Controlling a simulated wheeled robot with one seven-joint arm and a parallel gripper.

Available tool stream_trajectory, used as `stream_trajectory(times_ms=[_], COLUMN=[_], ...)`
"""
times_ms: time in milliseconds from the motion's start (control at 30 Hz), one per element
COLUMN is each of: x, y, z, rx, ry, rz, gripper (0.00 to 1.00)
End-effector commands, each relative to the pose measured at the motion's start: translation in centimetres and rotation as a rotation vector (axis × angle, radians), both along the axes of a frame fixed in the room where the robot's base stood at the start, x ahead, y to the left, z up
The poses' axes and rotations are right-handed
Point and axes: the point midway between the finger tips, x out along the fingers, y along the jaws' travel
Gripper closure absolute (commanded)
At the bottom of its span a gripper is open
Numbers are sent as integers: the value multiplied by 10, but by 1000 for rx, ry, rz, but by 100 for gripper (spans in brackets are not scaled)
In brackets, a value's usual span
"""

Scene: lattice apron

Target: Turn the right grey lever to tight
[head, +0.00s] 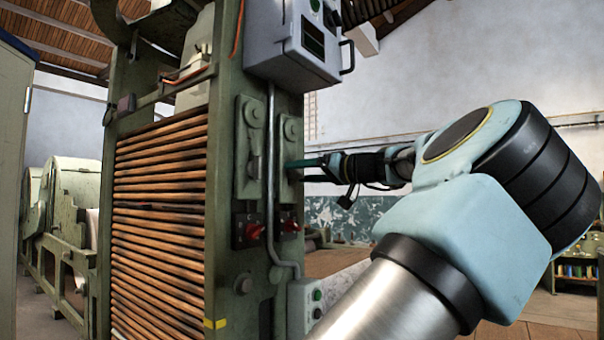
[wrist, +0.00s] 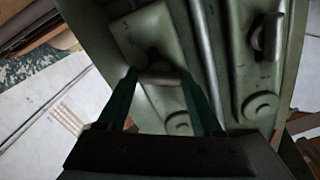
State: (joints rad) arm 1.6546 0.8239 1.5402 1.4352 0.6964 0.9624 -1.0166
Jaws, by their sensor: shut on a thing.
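The right grey lever (wrist: 161,76) sits on its green plate (wrist: 133,42) in the wrist view, between the two dark green fingers of my gripper (wrist: 160,78). My gripper is shut on it, and the fingers cover its sides. In the head view my gripper (head: 294,164) reaches in from the right to the right plate (head: 291,133), and the lever there is too small and covered to make out. The left grey lever (head: 255,167) is on the neighbouring plate and also shows in the wrist view (wrist: 268,38). I cannot read any tight mark.
Red switches (head: 254,231) sit below the plates. A grey conduit (head: 271,150) runs between the plates. A grey control box (head: 295,40) hangs above. Wooden slats (head: 160,220) fill the frame on the left. Open space lies right of the post, behind my arm.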

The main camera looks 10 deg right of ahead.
Motion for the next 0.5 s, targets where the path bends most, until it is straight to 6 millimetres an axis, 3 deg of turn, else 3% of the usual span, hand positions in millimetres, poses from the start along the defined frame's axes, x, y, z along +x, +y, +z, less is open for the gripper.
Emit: stream_trajectory(times_ms=[500], x=[0], y=[0], z=[1], rx=[169], ry=[160], rz=[-1], gripper=[88])
